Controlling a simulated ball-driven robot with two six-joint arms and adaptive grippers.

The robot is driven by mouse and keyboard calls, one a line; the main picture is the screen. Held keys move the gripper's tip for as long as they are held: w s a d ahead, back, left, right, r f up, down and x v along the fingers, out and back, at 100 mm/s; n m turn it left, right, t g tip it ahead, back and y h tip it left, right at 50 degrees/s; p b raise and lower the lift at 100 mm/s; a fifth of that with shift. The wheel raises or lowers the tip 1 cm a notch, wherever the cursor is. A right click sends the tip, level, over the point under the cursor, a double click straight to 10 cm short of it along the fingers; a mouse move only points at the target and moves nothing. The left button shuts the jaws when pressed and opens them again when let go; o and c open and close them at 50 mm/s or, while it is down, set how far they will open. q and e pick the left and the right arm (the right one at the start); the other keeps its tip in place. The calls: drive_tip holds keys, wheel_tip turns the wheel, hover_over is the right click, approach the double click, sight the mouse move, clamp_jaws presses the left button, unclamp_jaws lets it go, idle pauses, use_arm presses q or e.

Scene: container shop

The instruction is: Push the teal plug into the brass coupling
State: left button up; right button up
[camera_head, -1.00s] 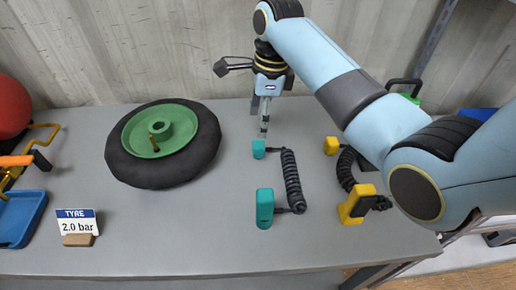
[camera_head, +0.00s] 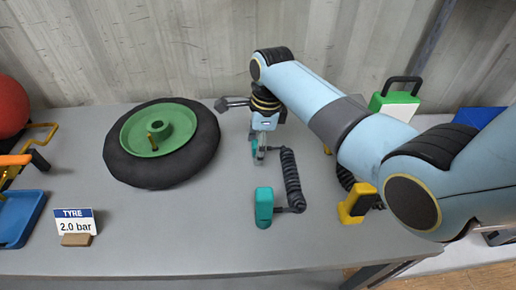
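The teal plug (camera_head: 256,145) stands on the grey table, joined by a dark coiled hose to a teal block (camera_head: 264,208) nearer the front. My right gripper (camera_head: 259,155) points down at the plug. Its fingers are right at the plug and partly cover it; whether they are closed on it is too small to tell. A small brass fitting (camera_head: 152,139), which looks like the coupling, sticks up from the green hub of the tyre, well left of the plug. My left gripper is not in view.
A black tyre (camera_head: 195,163) with a green hub lies flat at left. A yellow block (camera_head: 353,207) with its own dark hose stands at right, partly behind my arm. A "2.0 bar" sign (camera_head: 75,222) and a blue tray (camera_head: 20,222) are front left. The front middle of the table is clear.

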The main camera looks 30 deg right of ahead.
sight(256, 143)
drive_tip(key=shift+f, duration=0.25)
drive_tip(key=shift+c, duration=0.3)
drive_tip(key=c, duration=1.1)
drive_tip(key=shift+r, duration=0.6)
wheel_tip(256, 143, up, 3)
drive_tip(key=shift+w+f, duration=0.1)
drive_tip(key=shift+f, duration=0.1)
drive_tip(key=s+d+r+p, duration=0.2)
drive_tip(key=s+r, duration=0.5)
drive_tip(key=s, duration=0.4)
drive_tip(key=shift+d+r, duration=0.15)
drive_tip(key=shift+d, duration=0.75)
